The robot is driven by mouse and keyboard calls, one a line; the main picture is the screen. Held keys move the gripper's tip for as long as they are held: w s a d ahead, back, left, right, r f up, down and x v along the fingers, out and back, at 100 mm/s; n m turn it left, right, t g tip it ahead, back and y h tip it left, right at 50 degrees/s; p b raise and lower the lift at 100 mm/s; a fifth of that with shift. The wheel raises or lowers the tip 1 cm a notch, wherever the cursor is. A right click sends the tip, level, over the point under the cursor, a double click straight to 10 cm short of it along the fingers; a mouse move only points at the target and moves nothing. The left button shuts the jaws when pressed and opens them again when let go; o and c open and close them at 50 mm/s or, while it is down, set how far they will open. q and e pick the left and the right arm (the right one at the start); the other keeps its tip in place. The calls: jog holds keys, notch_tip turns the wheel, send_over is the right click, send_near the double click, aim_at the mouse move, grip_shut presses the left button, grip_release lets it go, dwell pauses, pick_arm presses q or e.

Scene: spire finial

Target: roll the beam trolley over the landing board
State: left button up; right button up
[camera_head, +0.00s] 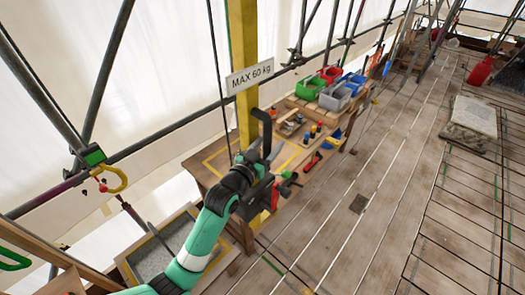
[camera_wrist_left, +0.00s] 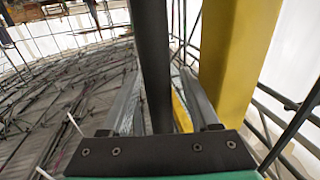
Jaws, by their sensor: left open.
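The yellow beam (camera_head: 242,60) rises at the upper middle of the head view, with a "MAX 60 kg" sign (camera_head: 250,76) on it. A dark bent bar (camera_head: 266,122) sticks out at its lower end, seemingly the trolley's handle; the trolley body is not clearly seen. My left gripper (camera_head: 262,152) is at this bar. In the left wrist view the dark bar (camera_wrist_left: 153,50) runs between the two open fingers, and the yellow beam (camera_wrist_left: 240,60) is close on the right. A wooden board with yellow outlines (camera_head: 205,160), perhaps the landing board, lies behind my gripper.
Red, grey and blue bins (camera_head: 335,97) and small tools stand on the bench further back. A grey-filled tray (camera_head: 150,262) lies at the lower left. Scaffold poles (camera_head: 105,65) line the left. The plank floor (camera_head: 385,200) to the right is mostly clear.

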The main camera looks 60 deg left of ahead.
pick_arm(q)
jog(key=b+v, duration=0.1)
jog(key=v, duration=1)
jog(key=w+d+r+m+t+h+p, duration=0.1)
jog(key=w+d+r+t+h+p, duration=0.3)
jog(key=r, duration=0.7)
jog(key=w+d+r+m+t+y+b, duration=0.1)
jog(key=d+r+m+t, duration=0.1)
jog(key=d+r, duration=0.7)
jog(key=s+d+r+m+t+h+p, duration=0.1)
jog(key=s+d+r+t+h, duration=0.25)
jog(key=r, duration=0.85)
jog(key=s+d+r+m+t+h, duration=0.1)
jog(key=s+d+r+t+h, duration=0.2)
jog(key=r, duration=0.8)
notch_tip(320, 180, down, 50)
jog(key=g+b, duration=0.1)
jog(key=b, duration=4.8)
jog(key=shift+s+d+m, duration=0.3)
jog(key=shift+s, duration=0.2)
